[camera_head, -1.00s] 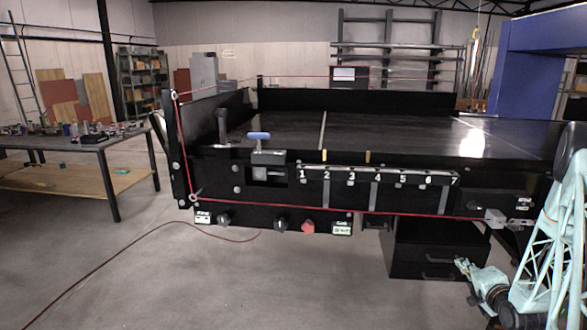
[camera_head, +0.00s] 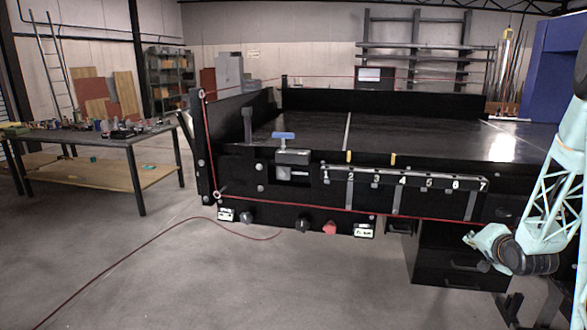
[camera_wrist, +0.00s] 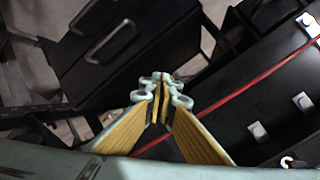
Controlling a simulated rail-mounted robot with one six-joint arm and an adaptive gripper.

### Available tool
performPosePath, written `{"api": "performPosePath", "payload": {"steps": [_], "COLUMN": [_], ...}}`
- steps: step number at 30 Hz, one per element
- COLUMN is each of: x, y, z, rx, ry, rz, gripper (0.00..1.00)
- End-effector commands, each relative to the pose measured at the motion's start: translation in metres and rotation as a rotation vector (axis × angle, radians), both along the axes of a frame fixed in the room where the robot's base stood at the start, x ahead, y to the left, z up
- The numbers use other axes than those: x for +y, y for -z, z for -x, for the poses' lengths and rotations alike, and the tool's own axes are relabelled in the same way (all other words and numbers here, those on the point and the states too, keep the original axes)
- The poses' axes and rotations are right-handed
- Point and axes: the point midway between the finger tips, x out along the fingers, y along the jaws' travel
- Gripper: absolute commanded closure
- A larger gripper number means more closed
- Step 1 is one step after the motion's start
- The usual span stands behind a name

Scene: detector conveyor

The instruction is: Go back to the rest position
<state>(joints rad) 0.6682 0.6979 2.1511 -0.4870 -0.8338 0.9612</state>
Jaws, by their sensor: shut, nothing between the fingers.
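My gripper (camera_head: 471,239) is at the right of the head view, in front of the black drawer box under the conveyor. In the wrist view my gripper (camera_wrist: 160,84) shows its fingers together with nothing between them. The black conveyor (camera_head: 420,134) fills the middle of the head view, with a numbered strip (camera_head: 400,180) on its front. My gripper appears apart from the conveyor front.
The drawer box (camera_head: 455,262) with handles stands below the conveyor; its handle (camera_wrist: 110,42) also shows in the wrist view. A red cable (camera_head: 150,245) lies on the floor. A workbench (camera_head: 95,140) stands at the left.

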Motion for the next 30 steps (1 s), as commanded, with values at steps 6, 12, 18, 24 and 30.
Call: {"api": "performPosePath", "payload": {"steps": [6, 12, 18, 24, 30], "x": [0.026, 0.050, 0.074, 0.100, 0.127], "y": [-0.032, -0.057, -0.083, -0.107, -0.130], "z": [0.002, 0.009, 0.018, 0.031, 0.047], "rx": [0.057, 0.110, 0.162, 0.211, 0.262], "ry": [-0.025, -0.047, -0.071, -0.096, -0.123], "rz": [0.053, 0.098, 0.140, 0.178, 0.213], "gripper": [1.00, 1.00, 1.00, 1.00, 1.00]}}
